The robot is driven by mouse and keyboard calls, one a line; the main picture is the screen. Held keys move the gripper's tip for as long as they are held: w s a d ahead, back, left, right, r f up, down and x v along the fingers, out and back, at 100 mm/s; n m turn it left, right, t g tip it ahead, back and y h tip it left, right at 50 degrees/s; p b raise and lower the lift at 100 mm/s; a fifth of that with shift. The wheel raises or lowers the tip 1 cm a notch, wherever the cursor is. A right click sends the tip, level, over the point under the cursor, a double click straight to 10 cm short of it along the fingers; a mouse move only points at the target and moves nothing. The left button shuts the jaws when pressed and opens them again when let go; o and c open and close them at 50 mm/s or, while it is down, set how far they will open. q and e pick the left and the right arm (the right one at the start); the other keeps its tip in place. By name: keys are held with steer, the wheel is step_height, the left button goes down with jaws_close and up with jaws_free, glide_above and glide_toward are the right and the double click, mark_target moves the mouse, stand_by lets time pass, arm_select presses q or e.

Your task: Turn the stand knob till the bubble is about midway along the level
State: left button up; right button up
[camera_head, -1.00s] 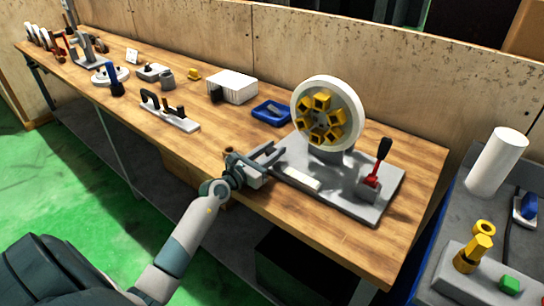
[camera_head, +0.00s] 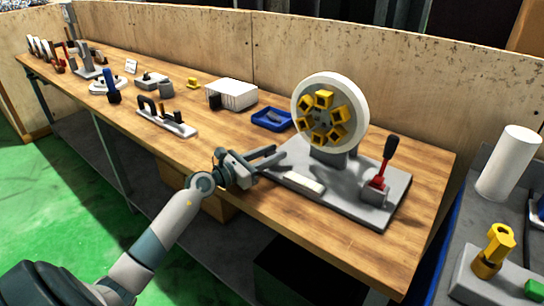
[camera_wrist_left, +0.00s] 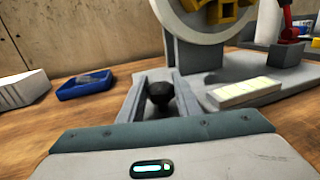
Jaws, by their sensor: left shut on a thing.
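The grey stand (camera_head: 345,195) carries a white wheel (camera_head: 362,105) with yellow blocks on its face. A pale bar-shaped level (camera_head: 304,184) lies on the stand's left part; it also shows in the left wrist view (camera_wrist_left: 245,92). Its bubble is too small to make out. A dark round knob (camera_wrist_left: 160,95) sits between the fingers of my left gripper (camera_wrist_left: 158,92), at the stand's left end. My left gripper also shows in the head view (camera_head: 270,158), shut on the knob, which its fingers hide there. My right gripper is not in view.
A red-based black lever (camera_head: 382,170) stands at the stand's right side. A blue tray (camera_head: 272,119) and a white box (camera_head: 232,95) lie behind my left gripper. A white cylinder (camera_head: 507,162) stands on a side table at right. The bench's front right is clear.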

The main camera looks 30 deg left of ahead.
arm_select(q)
steer(key=shift+a+r, duration=0.1)
steer(key=shift+r, duration=0.05)
steer(key=o, duration=1.1)
steer(key=shift+c, duration=0.2)
steer(key=shift+s, duration=0.15)
steer(key=shift+s+a+f, duration=0.2)
steer(key=shift+s, duration=0.35)
steer(key=b+v, duration=0.1)
steer(key=v, duration=0.6)
steer(key=shift+s+b, duration=0.25)
steer(key=shift+b, duration=0.1)
steer(key=b+v, duration=0.1)
steer(key=v, duration=0.6)
steer(key=shift+s+a+b, duration=0.1)
steer(key=shift+b, duration=0.25)
steer(key=shift+s+a+r, duration=0.1)
steer(key=shift+s+a, duration=0.1)
steer(key=shift+s, duration=0.4)
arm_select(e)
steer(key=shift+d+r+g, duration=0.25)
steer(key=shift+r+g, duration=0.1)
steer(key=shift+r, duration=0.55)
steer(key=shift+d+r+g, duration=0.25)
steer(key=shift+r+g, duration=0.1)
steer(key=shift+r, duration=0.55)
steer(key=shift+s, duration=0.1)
